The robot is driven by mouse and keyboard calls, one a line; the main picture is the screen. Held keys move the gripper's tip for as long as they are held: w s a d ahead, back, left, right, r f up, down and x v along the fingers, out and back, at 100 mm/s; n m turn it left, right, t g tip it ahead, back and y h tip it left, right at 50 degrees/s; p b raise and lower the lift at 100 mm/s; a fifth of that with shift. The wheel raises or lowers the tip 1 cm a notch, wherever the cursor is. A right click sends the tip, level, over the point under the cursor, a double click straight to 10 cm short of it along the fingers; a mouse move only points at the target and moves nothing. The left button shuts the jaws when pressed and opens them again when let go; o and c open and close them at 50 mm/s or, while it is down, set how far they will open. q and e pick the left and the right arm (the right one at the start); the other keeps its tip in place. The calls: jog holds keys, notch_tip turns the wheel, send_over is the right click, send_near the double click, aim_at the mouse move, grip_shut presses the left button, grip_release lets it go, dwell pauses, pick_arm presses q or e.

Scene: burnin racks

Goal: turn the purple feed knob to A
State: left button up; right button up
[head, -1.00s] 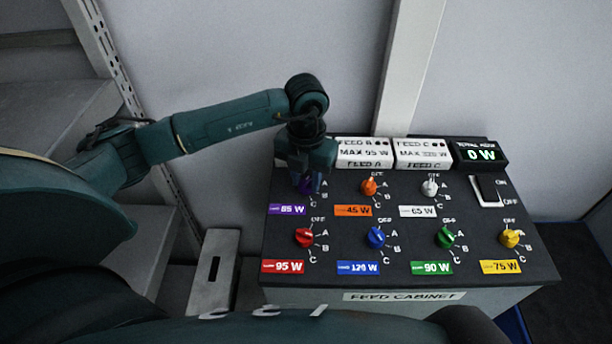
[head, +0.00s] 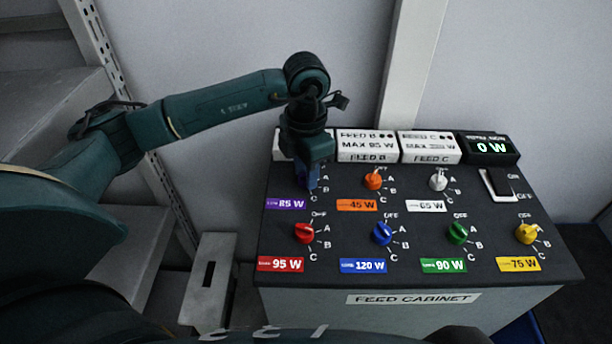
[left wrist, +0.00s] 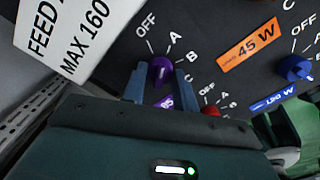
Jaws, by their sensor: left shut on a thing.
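The purple feed knob (left wrist: 162,72) shows in the left wrist view between the two blue-grey fingers of my left gripper (left wrist: 161,80). OFF, A, B and C are printed around it. I cannot tell which mark the knob points at. In the head view my left gripper (head: 308,182) reaches down onto the back-left of the panel and hides the knob. The purple 85 W label (head: 286,204) lies just in front of it. My left gripper is shut on the purple knob. My right gripper is not in view.
The feed cabinet panel (head: 345,285) also carries orange (head: 373,178), white (head: 439,178), red (head: 305,232), blue (head: 381,233), green (head: 457,233) and yellow (head: 526,233) knobs. A display (head: 490,148) reads 0 W. A switch (head: 498,184) sits below it.

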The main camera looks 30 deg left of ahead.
pick_arm(q)
jog(key=shift+m+b, duration=0.4)
jog(key=shift+m, duration=0.5)
jog(key=o, duration=1)
jog(key=shift+r, duration=0.15)
